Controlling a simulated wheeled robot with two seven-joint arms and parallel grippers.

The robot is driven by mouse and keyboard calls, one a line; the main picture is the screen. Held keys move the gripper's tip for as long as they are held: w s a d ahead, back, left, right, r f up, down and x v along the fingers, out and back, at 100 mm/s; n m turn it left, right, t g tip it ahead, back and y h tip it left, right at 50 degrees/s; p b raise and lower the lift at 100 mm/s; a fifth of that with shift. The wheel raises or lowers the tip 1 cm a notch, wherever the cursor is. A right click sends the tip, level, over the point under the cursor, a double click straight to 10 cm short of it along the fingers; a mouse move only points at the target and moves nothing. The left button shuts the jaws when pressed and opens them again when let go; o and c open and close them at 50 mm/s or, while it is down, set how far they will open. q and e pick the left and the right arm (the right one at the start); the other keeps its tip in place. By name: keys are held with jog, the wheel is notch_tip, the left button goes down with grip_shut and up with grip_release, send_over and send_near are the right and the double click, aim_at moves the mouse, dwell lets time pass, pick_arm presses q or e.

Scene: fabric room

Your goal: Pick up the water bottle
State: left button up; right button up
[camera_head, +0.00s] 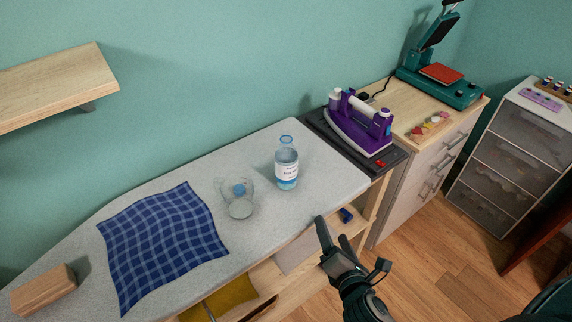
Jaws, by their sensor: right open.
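The water bottle (287,168) is clear with a white label and stands upright on the grey ironing board (330,180). Its top looks uncapped. To its left is a clear cup or jug (238,204) with a small blue thing, perhaps a cap, at it; I cannot tell whether the blue thing is inside. My right gripper (332,232) is open and empty at the board's front edge, below and right of the bottle and apart from it. My left gripper is out of view.
A blue checked cloth (162,245) and a wooden block (43,290) lie left on the board. A purple iron (358,125) stands at the right end. A wooden shelf (55,85) juts from the wall. Cabinets (425,160) and a heat press (440,80) are at right.

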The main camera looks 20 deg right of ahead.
jog(key=n+t+y, duration=0.3)
jog(key=n+t, duration=0.1)
jog(key=n, duration=0.8)
send_near(292, 174)
jog(key=s, duration=0.4)
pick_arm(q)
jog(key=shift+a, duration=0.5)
pick_arm(e)
jog(key=shift+s+r, duration=0.15)
jog(key=w+p, duration=0.3)
jog(key=w, duration=0.8)
jog(key=shift+a+r, duration=0.1)
jog(key=shift+a, duration=0.05)
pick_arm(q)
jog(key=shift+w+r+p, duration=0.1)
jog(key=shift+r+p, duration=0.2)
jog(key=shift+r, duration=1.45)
pick_arm(e)
jog(key=shift+w, duration=0.6)
